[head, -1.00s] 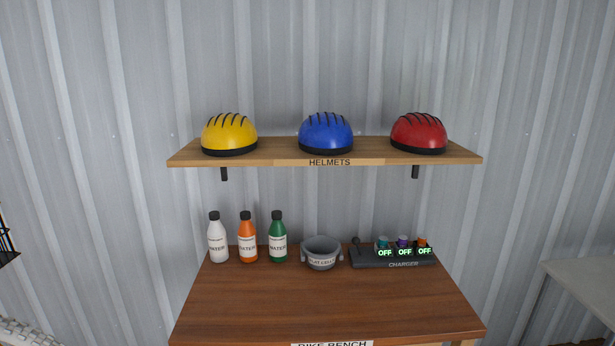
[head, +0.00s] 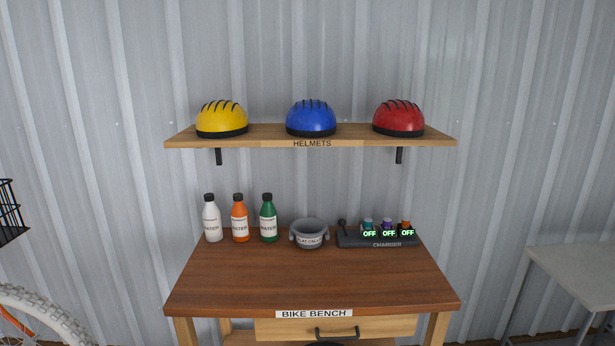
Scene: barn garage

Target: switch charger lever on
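The dark charger (head: 376,240) sits at the back right of the bike bench (head: 310,280) in the head view. Its black lever (head: 342,225) stands up at the charger's left end. Several small details are hard to read, but three green OFF displays show on the charger's front. Behind the displays are a teal item (head: 368,224), a purple item (head: 387,224) and an orange item (head: 406,225). My gripper is not in view.
A grey pot (head: 310,236) stands just left of the charger. White (head: 212,222), orange (head: 240,222) and green (head: 268,222) bottles stand further left. A shelf (head: 265,142) with three helmets hangs above. The bench's front is clear. A bicycle wheel (head: 40,308) is at lower left.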

